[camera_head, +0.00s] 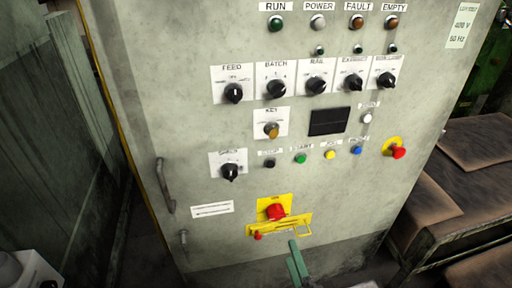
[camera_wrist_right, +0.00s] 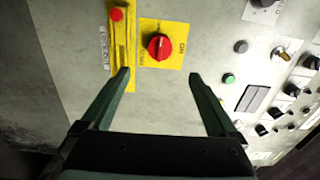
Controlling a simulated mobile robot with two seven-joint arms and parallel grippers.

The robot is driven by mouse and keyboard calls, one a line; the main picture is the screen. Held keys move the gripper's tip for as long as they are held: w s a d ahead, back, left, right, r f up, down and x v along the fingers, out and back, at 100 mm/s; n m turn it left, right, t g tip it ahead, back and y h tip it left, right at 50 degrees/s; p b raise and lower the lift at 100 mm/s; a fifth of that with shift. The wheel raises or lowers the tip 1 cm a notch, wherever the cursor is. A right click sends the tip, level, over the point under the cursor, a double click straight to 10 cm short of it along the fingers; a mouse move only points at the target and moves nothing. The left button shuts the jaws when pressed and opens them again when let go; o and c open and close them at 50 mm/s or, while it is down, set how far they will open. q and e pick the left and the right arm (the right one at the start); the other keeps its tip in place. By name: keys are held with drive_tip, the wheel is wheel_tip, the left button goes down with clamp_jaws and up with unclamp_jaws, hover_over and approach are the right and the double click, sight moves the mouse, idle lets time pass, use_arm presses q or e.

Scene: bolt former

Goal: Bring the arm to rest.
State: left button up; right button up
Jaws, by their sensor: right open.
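My right gripper (camera_head: 296,258) shows at the bottom of the head view, in front of the lower part of a grey control cabinet (camera_head: 330,225). In the right wrist view its two green fingers (camera_wrist_right: 160,74) are spread apart with nothing between them. A red rotary switch (camera_head: 276,211) on a yellow plate sits above the gripper in the head view. In the right wrist view the switch (camera_wrist_right: 159,46) lies just beyond the fingertips, apart from them. My left gripper is not in view.
Below the switch is a yellow bar (camera_head: 285,227) with a small red end. Black selector knobs (camera_head: 277,89), coloured buttons and a red emergency stop (camera_head: 398,152) cover the panel. A metal handle (camera_head: 165,187) stands out at left. A rack with brown-topped surfaces (camera_head: 470,150) stands at right.

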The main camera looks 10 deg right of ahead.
drive_tip(key=s+a+f+n+g+y, duration=0.25)
drive_tip(key=s+n+g, duration=0.2)
drive_tip(key=n, duration=0.55)
drive_tip(key=s+a+f+n+g+y, duration=0.1)
drive_tip(key=s+f+n+g, duration=0.4)
drive_tip(key=n, duration=0.4)
use_arm(q)
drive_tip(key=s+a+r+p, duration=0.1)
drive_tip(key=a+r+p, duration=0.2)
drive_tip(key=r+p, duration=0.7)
drive_tip(key=p, duration=0.4)
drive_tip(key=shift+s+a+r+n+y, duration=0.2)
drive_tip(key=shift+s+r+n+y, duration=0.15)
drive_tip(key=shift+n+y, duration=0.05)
use_arm(e)
drive_tip(key=s+d+r+h, duration=0.1)
drive_tip(key=d+r, duration=0.1)
drive_tip(key=r, duration=0.3)
drive_tip(key=s+d+r, duration=0.2)
drive_tip(key=r, duration=0.3)
drive_tip(key=shift+s+r+t+h, duration=0.25)
drive_tip(key=shift+r+t+h, duration=0.1)
drive_tip(key=shift+r+t, duration=0.1)
drive_tip(key=shift+f, duration=0.1)
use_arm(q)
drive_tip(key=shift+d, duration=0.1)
use_arm(e)
drive_tip(key=shift+c, duration=0.3)
